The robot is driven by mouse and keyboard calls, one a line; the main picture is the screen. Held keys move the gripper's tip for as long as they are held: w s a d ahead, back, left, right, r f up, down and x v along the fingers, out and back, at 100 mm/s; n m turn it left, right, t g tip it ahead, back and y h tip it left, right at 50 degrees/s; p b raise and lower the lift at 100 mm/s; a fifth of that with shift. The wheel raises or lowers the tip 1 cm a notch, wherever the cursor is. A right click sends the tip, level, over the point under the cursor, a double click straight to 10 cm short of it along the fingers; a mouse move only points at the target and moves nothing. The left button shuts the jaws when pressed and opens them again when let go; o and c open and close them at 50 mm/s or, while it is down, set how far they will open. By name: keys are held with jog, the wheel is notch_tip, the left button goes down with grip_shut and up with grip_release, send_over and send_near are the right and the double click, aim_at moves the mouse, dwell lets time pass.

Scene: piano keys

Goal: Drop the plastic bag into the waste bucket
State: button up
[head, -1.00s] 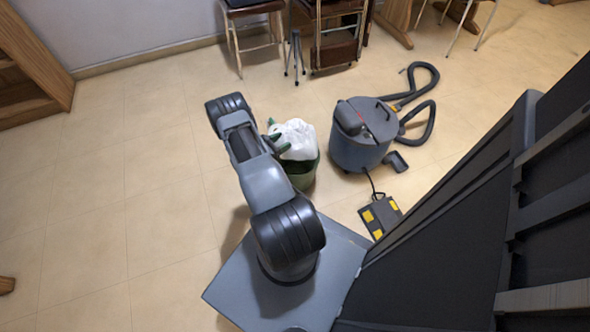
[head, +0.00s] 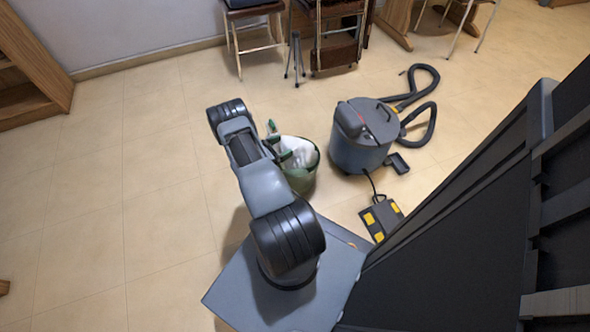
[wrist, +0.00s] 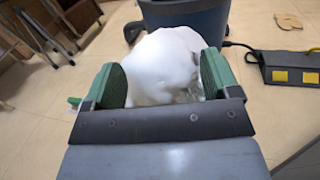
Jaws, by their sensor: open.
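The white plastic bag (head: 296,151) sits in the mouth of the green waste bucket (head: 301,182), lower than the rim at least in part. In the wrist view the bag (wrist: 160,58) shows as a white bulge just beyond and between my green fingers. My gripper (head: 277,143) is open over the left side of the bucket, its fingers apart; in the wrist view the gripper (wrist: 162,80) spans the bag. I cannot tell whether the fingers touch the bag. My arm hides part of the bucket's left side.
A blue-grey vacuum cleaner (head: 361,137) stands just right of the bucket, with its black hose (head: 432,110) behind it. A black and yellow block (head: 381,217) lies on the floor. Chairs (head: 252,28) and a small tripod (head: 295,60) stand at the back. Floor at left is clear.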

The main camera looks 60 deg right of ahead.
jog(key=shift+a, duration=0.1)
jog(key=p+v, duration=0.2)
jog(key=v, duration=1.1)
jog(key=shift+a, duration=0.35)
jog(key=shift+w, duration=0.15)
